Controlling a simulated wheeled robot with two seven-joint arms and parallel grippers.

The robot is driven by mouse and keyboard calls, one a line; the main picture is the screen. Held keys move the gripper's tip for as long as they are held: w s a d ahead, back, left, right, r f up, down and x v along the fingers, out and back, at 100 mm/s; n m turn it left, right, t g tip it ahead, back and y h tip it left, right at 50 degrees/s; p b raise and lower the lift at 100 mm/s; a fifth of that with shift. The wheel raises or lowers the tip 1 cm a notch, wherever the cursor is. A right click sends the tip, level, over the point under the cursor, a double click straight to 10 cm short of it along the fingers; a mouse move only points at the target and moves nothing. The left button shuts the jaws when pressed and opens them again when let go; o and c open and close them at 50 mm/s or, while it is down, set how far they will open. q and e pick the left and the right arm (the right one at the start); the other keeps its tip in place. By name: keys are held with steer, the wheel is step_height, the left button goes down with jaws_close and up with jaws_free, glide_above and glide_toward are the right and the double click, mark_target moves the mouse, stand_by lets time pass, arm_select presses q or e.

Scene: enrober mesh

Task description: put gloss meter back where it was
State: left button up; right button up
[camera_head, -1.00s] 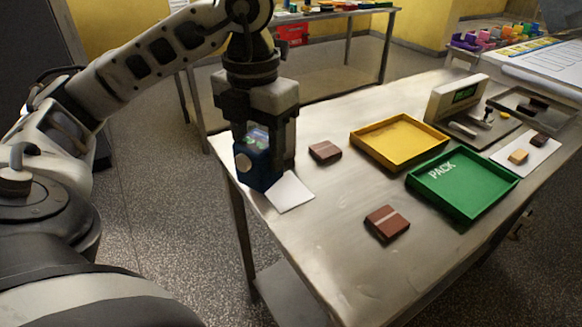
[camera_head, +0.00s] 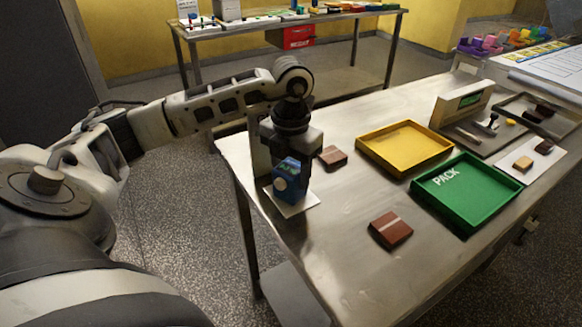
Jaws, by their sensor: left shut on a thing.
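The gloss meter (camera_head: 289,183) is a small blue block with a pale round knob on its side and a dark greenish top. It is upright over the white square sheet (camera_head: 300,207) at the table's left corner. I cannot tell whether its base touches the sheet. My left gripper (camera_head: 291,172) points down and is shut on the gloss meter, with its fingers on either side. The meter hides part of the sheet. My right gripper is not in view.
A brown block (camera_head: 333,156) lies close right of the gripper, another (camera_head: 391,229) nearer the front. A yellow tray (camera_head: 362,152) and a green PACK tray (camera_head: 420,193) stand to the right. A device with a screen (camera_head: 462,103) is behind them.

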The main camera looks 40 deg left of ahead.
mark_target(291, 167)
arm_select(q)
steer(key=shift+f, duration=0.1)
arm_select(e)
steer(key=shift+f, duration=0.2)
arm_select(q)
steer(key=o, duration=1.1)
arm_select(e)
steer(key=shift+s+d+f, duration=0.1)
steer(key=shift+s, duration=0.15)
arm_select(q)
steer(key=shift+r, duration=0.3)
step_height(291, 167, up, 12)
steer(key=shift+f, duration=0.15)
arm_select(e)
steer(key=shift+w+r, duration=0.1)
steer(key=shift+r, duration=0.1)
